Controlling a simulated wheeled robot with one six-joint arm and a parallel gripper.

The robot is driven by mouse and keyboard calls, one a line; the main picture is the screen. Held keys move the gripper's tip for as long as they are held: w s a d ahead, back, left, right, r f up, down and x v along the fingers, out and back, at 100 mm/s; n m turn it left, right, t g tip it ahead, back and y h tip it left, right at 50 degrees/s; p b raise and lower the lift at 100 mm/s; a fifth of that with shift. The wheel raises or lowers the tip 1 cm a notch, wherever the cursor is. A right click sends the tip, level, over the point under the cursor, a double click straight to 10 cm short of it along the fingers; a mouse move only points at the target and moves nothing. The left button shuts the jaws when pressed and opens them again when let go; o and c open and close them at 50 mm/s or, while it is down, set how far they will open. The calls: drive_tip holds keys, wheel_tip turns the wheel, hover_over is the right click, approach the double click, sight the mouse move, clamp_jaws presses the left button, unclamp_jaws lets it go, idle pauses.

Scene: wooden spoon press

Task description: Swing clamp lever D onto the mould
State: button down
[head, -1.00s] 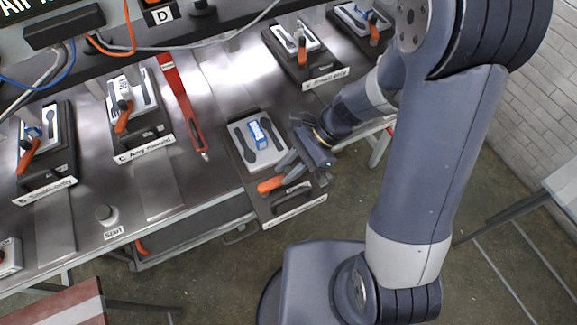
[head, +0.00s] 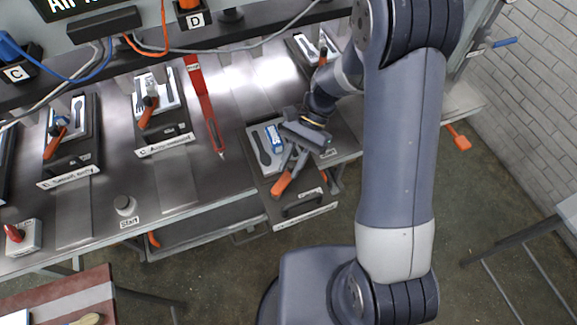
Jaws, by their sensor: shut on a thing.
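The mould (head: 262,142) is a light grey block with dark spoon-shaped hollows, on a dark base at the table's front edge. A blue and white piece (head: 275,137) shows on it. The clamp lever (head: 282,183) has an orange handle that sticks out past the mould's front edge, pointing down and left. I take it as lever D, but its own letter cannot be read. My gripper (head: 294,153) is over the right side of the mould, shut on the lever's grey part. The gripper's body and wrist hide the lever's pivot and the mould's right side.
Other clamp stations stand left (head: 163,100), far left (head: 67,145) and behind right (head: 310,48). A red bar tool (head: 206,105) lies left of the mould. A Start button (head: 123,204) stands near the front edge. Cables cross above the table's back.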

drive_tip(key=n+h, duration=0.1)
drive_tip(key=a+n+g, duration=0.1)
drive_tip(key=shift+w+a+n+h, duration=0.25)
drive_tip(key=shift+w+n+h, duration=0.05)
drive_tip(key=shift+w+h, duration=0.1)
drive_tip(key=shift+w+a+n+h, duration=0.1)
drive_tip(key=shift+a+n+h, duration=0.3)
drive_tip(key=shift+n+h, duration=0.3)
drive_tip(key=shift+w+a+n+h, duration=0.1)
drive_tip(key=shift+a+n+h, duration=0.35)
drive_tip(key=shift+n, duration=0.35)
drive_tip(key=c, duration=1.2)
unclamp_jaws()
drive_tip(key=shift+c, duration=0.2)
drive_tip(key=shift+s, duration=0.1)
drive_tip(key=b+v, duration=0.1)
drive_tip(key=v, duration=1)
drive_tip(key=shift+f+b, duration=0.15)
drive_tip(key=shift+b, duration=0.15)
